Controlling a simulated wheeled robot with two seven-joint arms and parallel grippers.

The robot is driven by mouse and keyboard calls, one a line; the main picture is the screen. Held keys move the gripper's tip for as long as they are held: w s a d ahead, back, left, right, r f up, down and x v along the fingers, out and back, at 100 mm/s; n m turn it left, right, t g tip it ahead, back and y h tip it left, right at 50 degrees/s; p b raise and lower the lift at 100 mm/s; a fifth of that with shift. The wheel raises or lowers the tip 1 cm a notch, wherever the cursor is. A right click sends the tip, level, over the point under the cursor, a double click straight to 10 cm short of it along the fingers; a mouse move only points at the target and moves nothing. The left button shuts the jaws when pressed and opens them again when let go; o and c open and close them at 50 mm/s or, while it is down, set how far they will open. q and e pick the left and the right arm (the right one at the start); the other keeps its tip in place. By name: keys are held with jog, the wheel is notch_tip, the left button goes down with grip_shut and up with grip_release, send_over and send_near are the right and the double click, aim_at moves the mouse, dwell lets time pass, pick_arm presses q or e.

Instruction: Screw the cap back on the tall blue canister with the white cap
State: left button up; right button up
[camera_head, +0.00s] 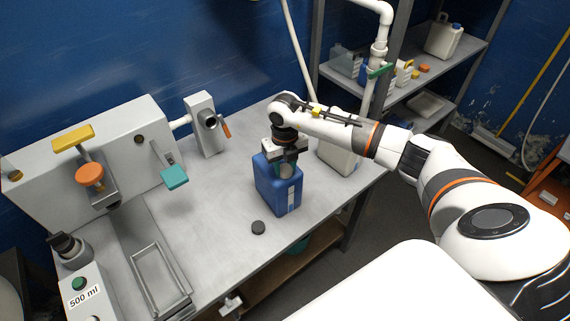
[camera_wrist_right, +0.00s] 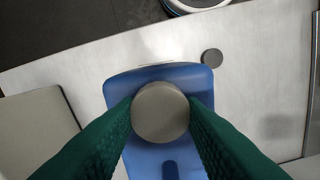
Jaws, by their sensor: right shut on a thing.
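The tall blue canister (camera_head: 278,188) stands upright on the metal bench, and its top shows in the right wrist view (camera_wrist_right: 150,84). The pale, greyish-white cap (camera_wrist_right: 160,112) is at the canister's mouth, between the green fingers of my right gripper (camera_wrist_right: 160,115). In the head view my right gripper (camera_head: 286,160) reaches down from above onto the canister's top, shut on the cap. Whether the cap is seated on the thread is hidden by the fingers. My left gripper is not in view.
A small dark cap (camera_head: 258,227) lies on the bench in front of the canister. A pale canister (camera_head: 338,158) stands close behind to the right. A grey machine (camera_head: 90,160) with coloured handles fills the left. The bench (camera_head: 215,220) between is clear.

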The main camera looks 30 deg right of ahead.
jog(key=shift+r, duration=0.1)
jog(key=m+p, duration=0.1)
jog(key=m, duration=0.2)
jog(key=shift+r, duration=0.1)
jog(key=shift+m+p, duration=0.4)
jog(key=shift+m, duration=0.8)
jog(key=shift+f, duration=0.2)
jog(key=m+p, duration=0.1)
jog(key=m, duration=0.2)
jog(key=shift+r+m+p, duration=0.2)
jog(key=shift+m+p, duration=0.15)
jog(key=shift+m, duration=0.05)
jog(key=shift+f+m+p, duration=0.1)
jog(key=shift+m+p, duration=0.2)
jog(key=shift+m, duration=0.7)
jog(key=shift+f, duration=0.1)
